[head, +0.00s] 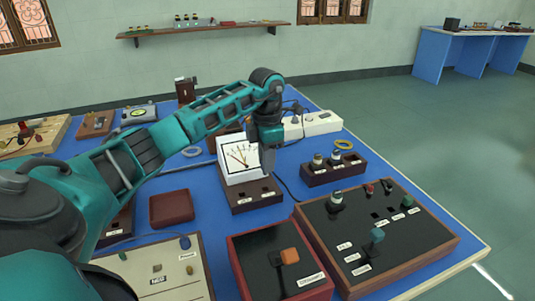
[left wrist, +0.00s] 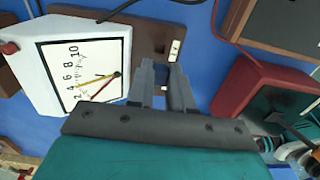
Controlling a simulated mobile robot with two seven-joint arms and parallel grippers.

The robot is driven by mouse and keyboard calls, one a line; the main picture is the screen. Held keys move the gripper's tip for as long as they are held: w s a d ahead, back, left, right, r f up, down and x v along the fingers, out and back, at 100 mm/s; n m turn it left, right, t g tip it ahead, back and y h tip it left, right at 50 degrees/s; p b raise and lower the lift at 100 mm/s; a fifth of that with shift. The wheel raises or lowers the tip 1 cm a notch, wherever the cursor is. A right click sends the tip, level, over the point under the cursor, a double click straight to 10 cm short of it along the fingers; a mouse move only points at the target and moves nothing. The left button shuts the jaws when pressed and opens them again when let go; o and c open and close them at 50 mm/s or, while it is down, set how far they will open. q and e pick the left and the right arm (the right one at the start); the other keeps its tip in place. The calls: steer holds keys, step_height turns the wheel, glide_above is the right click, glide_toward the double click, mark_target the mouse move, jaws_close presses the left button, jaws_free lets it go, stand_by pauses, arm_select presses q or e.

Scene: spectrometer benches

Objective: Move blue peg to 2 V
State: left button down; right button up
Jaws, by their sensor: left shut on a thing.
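The meter (head: 238,158) has a white face with a red and a yellow needle; it also shows in the left wrist view (left wrist: 85,75). Its brown base (head: 237,208) carries dark slots and small white labels, too small to read. My left gripper (head: 266,174) points down at the right part of this base. In the left wrist view its fingers (left wrist: 167,88) are close together beside a white label (left wrist: 174,50). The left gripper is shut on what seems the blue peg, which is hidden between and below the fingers. My right gripper is not in view.
A red-rimmed box with an orange lever (head: 289,256) and a wooden panel with a teal lever (head: 377,236) stand at front right. A brown block with knobs (head: 335,175) is right of the meter. A dark cable runs close behind the gripper.

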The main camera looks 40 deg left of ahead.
arm_select(q)
steer(key=shift+f+b, duration=0.85)
steer(key=shift+f, duration=0.2)
steer(key=shift+f+b, duration=0.45)
steer(key=shift+f, duration=0.05)
steer(key=shift+f+b, duration=0.45)
steer(key=shift+f, duration=0.05)
steer(key=shift+f+b, duration=0.5)
steer(key=shift+f, duration=0.55)
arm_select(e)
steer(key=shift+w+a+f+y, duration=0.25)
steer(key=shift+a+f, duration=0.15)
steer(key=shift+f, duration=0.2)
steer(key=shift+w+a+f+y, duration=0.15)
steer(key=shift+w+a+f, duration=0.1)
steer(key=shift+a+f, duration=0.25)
arm_select(q)
steer(key=c, duration=0.9)
jaws_free()
steer(key=shift+c, duration=0.2)
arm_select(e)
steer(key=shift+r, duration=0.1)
